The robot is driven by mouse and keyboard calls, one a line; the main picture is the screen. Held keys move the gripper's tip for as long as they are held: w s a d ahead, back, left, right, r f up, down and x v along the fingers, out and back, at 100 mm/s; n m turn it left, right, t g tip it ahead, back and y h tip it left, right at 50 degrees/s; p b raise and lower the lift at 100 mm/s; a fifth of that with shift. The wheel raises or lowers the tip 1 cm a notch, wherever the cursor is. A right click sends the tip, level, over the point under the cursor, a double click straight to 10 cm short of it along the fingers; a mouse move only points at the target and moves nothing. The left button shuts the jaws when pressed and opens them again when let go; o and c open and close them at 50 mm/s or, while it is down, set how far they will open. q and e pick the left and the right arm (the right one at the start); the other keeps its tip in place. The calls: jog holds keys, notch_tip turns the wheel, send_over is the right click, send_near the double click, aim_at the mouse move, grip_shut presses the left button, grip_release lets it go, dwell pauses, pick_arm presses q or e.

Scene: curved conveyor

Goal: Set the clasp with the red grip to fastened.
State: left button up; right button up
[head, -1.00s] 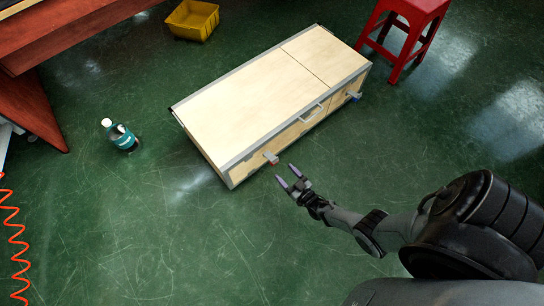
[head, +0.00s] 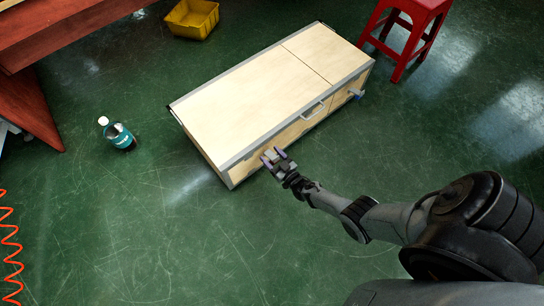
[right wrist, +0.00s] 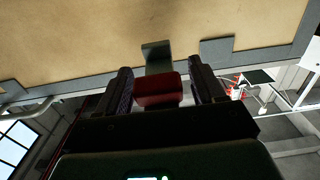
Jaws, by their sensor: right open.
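The wooden case (head: 255,90) has metal-edged sides and clasps along its front. In the right wrist view, the clasp's red grip (right wrist: 157,88) lies between the two fingers of my right gripper (right wrist: 160,88). A grey metal tab (right wrist: 156,55) extends from the grip over the tan panel, and a separate grey plate (right wrist: 216,50) is to its right. In the head view, my right gripper (head: 273,156) is open at the case's front, near its left end, and hides the red grip. I cannot tell whether the fingers touch the grip. My left gripper is not in view.
A second clasp with a blue grip (head: 358,97) is at the front's right end. A handle (head: 314,110) sits between the clasps. A bottle (head: 118,135), yellow bin (head: 192,18) and red stool (head: 405,30) stand apart on the floor. Floor before the case is clear.

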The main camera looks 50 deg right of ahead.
jog(key=shift+c, duration=0.5)
grip_shut()
jog(key=shift+r+p, duration=0.25)
jog(key=shift+p, duration=0.3)
jog(key=g+p, duration=0.2)
jog(key=p, duration=0.1)
jog(key=w+r+g+p, duration=0.1)
jog(key=g+p, duration=0.1)
jog(key=p, duration=0.1)
jog(key=shift+r+y+p, duration=0.15)
jog(key=shift+y+p, duration=0.15)
jog(key=shift+p, duration=0.05)
jog(key=shift+w+d+g+p, duration=0.1)
jog(key=shift+w+g+p, duration=0.1)
jog(key=shift+g+p, duration=0.8)
jog(key=shift+w+g+p, duration=0.1)
jog(key=shift+g+p, duration=0.25)
jog(key=shift+g, duration=0.15)
jog(key=shift+f, duration=0.2)
